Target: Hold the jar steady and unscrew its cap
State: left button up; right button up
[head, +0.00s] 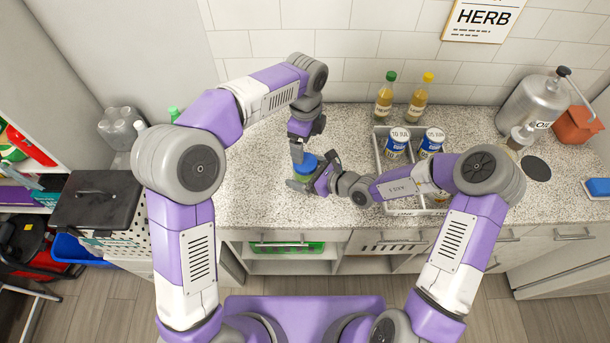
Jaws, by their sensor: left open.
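The jar (303,176) stands on the speckled counter left of centre, with a blue cap (305,162) on top. My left gripper (298,154) comes down from above and points at the cap. It is open, and its fingertips are at or just above the cap; contact is hard to tell. My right gripper (314,174) reaches in from the right, with one finger on each side of the jar's body, and looks shut on it. The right gripper hides part of the jar.
A grey divided tray (407,212) with blue-and-white cans (397,143) stands to the right. Two bottles (385,98) are behind it. A metal canister (535,103) stands far right. The counter left of the jar is clear.

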aim_at(305, 162)
jog(key=c, duration=1.8)
pick_arm(q)
jog(key=shift+s+d+f+m, duration=0.1)
jog(key=shift+s+f+m, duration=0.1)
jog(key=shift+m, duration=0.8)
pick_arm(e)
grip_shut()
pick_arm(q)
jog(key=shift+w+r+m, duration=0.1)
jog(key=shift+w+m, duration=0.05)
jog(key=shift+m, duration=1.05)
jog(key=shift+f, duration=3.95)
jog(key=shift+c, duration=0.2)
jog(key=c, duration=1)
jog(key=n, duration=0.6)
jog(key=shift+r+n, duration=0.1)
jog(key=shift+n, duration=0.2)
jog(key=shift+c, duration=0.2)
